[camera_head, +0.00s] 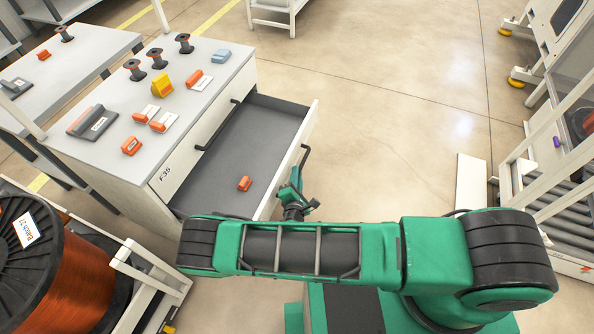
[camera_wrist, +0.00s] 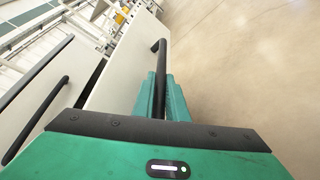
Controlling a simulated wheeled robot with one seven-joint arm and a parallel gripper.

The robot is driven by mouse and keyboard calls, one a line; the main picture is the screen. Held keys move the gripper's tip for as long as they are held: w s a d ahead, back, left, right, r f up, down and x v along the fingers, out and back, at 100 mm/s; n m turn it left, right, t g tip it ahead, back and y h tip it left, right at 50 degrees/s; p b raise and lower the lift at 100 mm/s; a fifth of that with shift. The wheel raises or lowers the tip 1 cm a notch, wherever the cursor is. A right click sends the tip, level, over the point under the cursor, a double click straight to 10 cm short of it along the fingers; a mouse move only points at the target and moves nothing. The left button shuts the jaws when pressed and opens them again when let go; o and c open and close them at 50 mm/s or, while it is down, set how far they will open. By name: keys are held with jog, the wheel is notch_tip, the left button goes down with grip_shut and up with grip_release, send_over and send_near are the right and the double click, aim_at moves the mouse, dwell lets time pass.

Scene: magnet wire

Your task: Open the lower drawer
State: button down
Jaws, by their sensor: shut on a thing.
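The lower drawer (camera_head: 219,177) of the grey-white cabinet is pulled well out, and its grey inside shows in the head view. Its black bar handle (camera_head: 306,156) is on the front panel's outer face. My green gripper (camera_head: 295,188) is at this handle, shut on it. In the wrist view the handle (camera_wrist: 160,62) runs down between my two fingers (camera_wrist: 161,95). A small orange object (camera_head: 244,184) lies on the drawer floor. My arm hides the drawer's near corner.
The cabinet top (camera_head: 215,50) holds dark spools, a yellow object (camera_head: 162,85) and several orange pieces. A large copper wire spool (camera_head: 85,285) stands at lower left. A roller rack (camera_head: 560,205) is at right. The floor (camera_head: 400,90) beyond the drawer is clear.

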aim_at(273, 187)
jog(key=shift+s+a+f, duration=0.15)
jog(key=shift+s+a, duration=0.1)
jog(key=shift+s, duration=0.05)
jog(key=c, duration=2)
grip_release()
jog(key=shift+c, duration=0.2)
jog(key=shift+d, duration=0.1)
jog(key=shift+w+r, duration=0.1)
jog(key=shift+r, duration=0.5)
jog(key=shift+o, duration=0.3)
jog(key=r, duration=0.2)
jog(key=a+r, duration=0.1)
jog(key=r, duration=0.1)
jog(key=shift+s+a, duration=0.1)
jog(key=shift+s, duration=0.25)
jog(key=s+a+r, duration=0.4)
jog(key=s, duration=0.1)
jog(key=s+a+r, duration=0.2)
jog(key=a, duration=0.1)
jog(key=shift+s, duration=0.35)
jog(key=shift+c, duration=0.3)
